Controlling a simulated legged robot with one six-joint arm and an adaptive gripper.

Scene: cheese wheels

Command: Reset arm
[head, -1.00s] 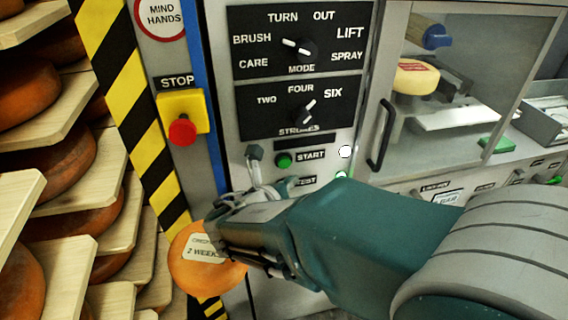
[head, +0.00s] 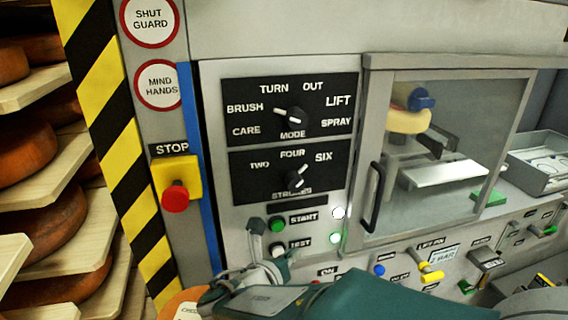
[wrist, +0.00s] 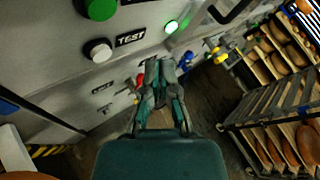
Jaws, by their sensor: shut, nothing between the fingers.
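My gripper (head: 268,245) shows at the bottom of the head view, in front of the lower control panel near the START and TEST buttons. In the wrist view my gripper (wrist: 160,78) points away from the camera, its fingers shut and empty. The white TEST button (wrist: 98,50) and green START button (wrist: 100,8) lie up and left of it, apart from it in the picture. My teal forearm runs along the bottom of the head view. An orange cheese wheel (head: 175,305) with a label is partly hidden behind my arm at the lower edge.
The machine panel (head: 290,120) with MODE and STROKES knobs fills the middle. A red stop button (head: 175,195) sits left. Shelves (head: 45,170) of cheese stand at far left. A wheeled rack (wrist: 275,115) stands right in the wrist view.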

